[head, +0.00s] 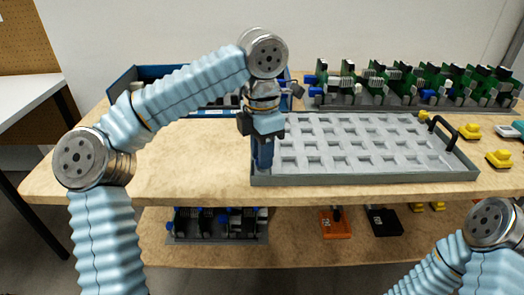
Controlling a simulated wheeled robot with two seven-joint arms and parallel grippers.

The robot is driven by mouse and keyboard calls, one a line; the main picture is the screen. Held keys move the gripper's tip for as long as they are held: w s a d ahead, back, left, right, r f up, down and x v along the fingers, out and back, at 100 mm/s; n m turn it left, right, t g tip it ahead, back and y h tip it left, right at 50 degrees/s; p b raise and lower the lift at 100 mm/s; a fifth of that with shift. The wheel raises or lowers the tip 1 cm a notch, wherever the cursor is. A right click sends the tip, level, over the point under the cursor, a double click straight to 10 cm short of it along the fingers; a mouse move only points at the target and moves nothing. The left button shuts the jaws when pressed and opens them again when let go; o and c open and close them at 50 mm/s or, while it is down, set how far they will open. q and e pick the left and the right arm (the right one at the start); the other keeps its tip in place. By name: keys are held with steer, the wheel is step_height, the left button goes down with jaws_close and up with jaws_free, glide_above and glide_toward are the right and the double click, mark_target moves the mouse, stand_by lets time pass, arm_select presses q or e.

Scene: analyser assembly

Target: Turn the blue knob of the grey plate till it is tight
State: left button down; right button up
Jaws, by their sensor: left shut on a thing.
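The grey plate (290,181) is a shallow tray with rows of square pockets, lying flat on the wooden table. A black handle (440,128) stands at its right end. My left gripper (263,164) points straight down at the plate's left end, by the front left corner. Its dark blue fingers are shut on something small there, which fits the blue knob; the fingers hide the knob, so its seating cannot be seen. My right gripper is out of view; only part of my right arm shows at lower right.
A blue bin (124,86) stands behind my left arm. A rack of green circuit boards (420,80) is at the back right. Yellow parts (498,159) lie right of the plate. The table's front left is clear. A lower shelf holds an orange part (336,224).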

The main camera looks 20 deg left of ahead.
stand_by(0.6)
arm_select(q)
steer(key=c, duration=0.9)
jaws_free()
